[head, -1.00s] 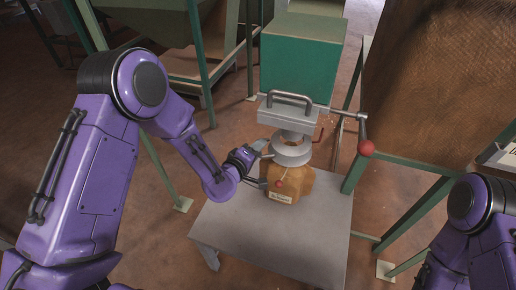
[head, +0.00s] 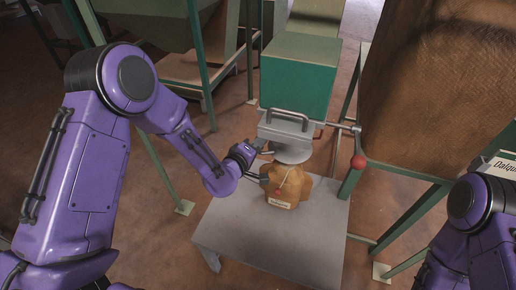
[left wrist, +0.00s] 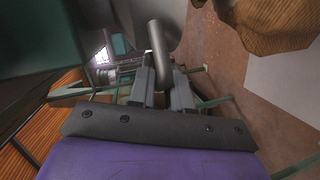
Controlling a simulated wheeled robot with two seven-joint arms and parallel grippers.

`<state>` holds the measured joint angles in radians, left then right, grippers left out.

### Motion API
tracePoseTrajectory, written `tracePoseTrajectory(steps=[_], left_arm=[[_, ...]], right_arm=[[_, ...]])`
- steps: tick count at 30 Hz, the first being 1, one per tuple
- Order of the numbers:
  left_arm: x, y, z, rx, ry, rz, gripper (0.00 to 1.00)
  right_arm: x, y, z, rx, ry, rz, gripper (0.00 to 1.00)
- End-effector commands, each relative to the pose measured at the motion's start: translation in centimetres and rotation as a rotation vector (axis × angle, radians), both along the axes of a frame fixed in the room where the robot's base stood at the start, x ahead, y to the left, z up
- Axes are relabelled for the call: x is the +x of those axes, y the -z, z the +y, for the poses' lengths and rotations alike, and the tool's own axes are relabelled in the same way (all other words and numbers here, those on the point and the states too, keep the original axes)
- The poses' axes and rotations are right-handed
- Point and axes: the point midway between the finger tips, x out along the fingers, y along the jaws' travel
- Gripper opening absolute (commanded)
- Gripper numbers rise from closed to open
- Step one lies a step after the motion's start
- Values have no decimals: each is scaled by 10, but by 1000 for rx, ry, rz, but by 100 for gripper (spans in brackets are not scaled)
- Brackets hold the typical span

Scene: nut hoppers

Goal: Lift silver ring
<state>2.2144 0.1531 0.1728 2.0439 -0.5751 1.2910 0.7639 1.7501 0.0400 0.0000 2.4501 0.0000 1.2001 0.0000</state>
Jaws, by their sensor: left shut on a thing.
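The silver ring (head: 292,157) is a pale grey disc-like collar directly under the metal spout head (head: 288,132), above a tan sack (head: 300,187). My left gripper (head: 264,165) is at the ring's left side. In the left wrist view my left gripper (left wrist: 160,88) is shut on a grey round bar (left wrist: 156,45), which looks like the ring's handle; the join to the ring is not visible. The sack stands on the grey table (head: 270,240). My right arm shows at the lower right of the head view, but its gripper does not.
A crank with a red ball (head: 358,162) sticks out to the right of the spout. A green box (head: 297,75) stands behind it. A large brown sack (head: 435,90) and green frame legs are at the right. The table's front is clear.

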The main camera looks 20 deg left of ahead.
Motion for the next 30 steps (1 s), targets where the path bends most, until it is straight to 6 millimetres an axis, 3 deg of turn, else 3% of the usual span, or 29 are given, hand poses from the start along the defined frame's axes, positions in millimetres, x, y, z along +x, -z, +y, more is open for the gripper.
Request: tracePoseTrajectory(steps=[1, 2, 11, 12, 13, 14, 23, 26, 30], left_arm=[[0, -18, 1, -7, -6, 2, 0], [0, -21, 1, -7, -6, 2, 0], [1, -22, 1, -7, -6, -5, 0], [2, -22, 0, -8, -6, -5, 24], [2, -22, 0, -7, -6, -6, 33], [2, -22, 0, -7, -6, -6, 37], [-2, -20, 1, -4, -4, -1, 37], [-15, -23, 5, -4, -5, 0, 37], [-46, -31, 12, -7, -4, -1, 37]], right_arm=[[0, -16, 0, 0, 0, 0, 43], [0, -18, 0, 0, 0, 0, 43], [0, -15, 0, 0, 0, 0, 43], [0, -15, 0, 0, 0, 0, 43], [0, -15, 0, 0, 0, 0, 43], [0, -15, 0, 0, 0, 0, 43], [0, -14, 0, 0, 0, 0, 43], [0, -12, 0, 0, 0, 0, 43], [0, -7, 0, 0, 0, 0, 43]])
